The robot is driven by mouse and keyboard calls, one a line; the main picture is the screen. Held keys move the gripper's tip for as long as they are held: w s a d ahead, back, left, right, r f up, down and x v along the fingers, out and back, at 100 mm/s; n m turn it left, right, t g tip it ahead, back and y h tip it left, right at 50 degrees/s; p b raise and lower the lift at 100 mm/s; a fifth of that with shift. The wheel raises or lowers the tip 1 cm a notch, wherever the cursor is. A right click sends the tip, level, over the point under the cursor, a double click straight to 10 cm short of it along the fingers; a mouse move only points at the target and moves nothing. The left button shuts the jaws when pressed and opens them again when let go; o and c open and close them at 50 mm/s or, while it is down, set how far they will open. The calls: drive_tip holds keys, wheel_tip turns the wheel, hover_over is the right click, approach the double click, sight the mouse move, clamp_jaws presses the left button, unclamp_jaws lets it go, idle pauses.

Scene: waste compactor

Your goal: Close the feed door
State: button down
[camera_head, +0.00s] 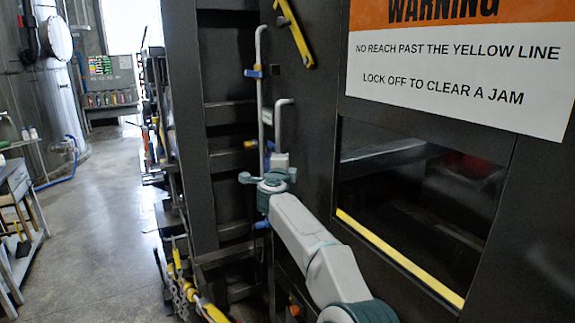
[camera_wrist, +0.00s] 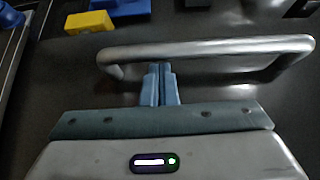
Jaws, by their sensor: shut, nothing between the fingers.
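The feed opening (camera_head: 415,200) is at the right in the head view, a dark recess with a yellow line (camera_head: 400,258) along its lower edge. I cannot tell clearly where the feed door's edges are. A grey bar handle (camera_head: 261,100) stands left of the opening on the dark metal. In the wrist view a grey bar handle (camera_wrist: 215,48) runs across the picture with bent ends. My gripper (camera_head: 279,160) is at the handle, and its fingers (camera_wrist: 160,68) are shut together with nothing between them. The fingertips lie close to the bar; whether they touch it is unclear.
A warning sign (camera_head: 465,60) is above the opening. A yellow bar (camera_head: 294,34) is fixed near the top. A yellow block (camera_wrist: 90,22) and a blue part (camera_wrist: 128,7) lie beyond the handle. Open floor (camera_head: 95,220) is at the left, with a bench (camera_head: 20,215) beyond.

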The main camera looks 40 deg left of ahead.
drive_tip(key=shift+s+a+r, duration=0.15)
drive_tip(key=shift+s+a, duration=0.05)
drive_tip(key=shift+s, duration=0.1)
drive_tip(key=shift+b, duration=0.45)
drive_tip(key=s+d+b, duration=0.8)
drive_tip(key=d+b, duration=0.1)
drive_tip(key=b, duration=0.3)
drive_tip(key=shift+s+d, duration=0.3)
drive_tip(key=shift+d, duration=0.1)
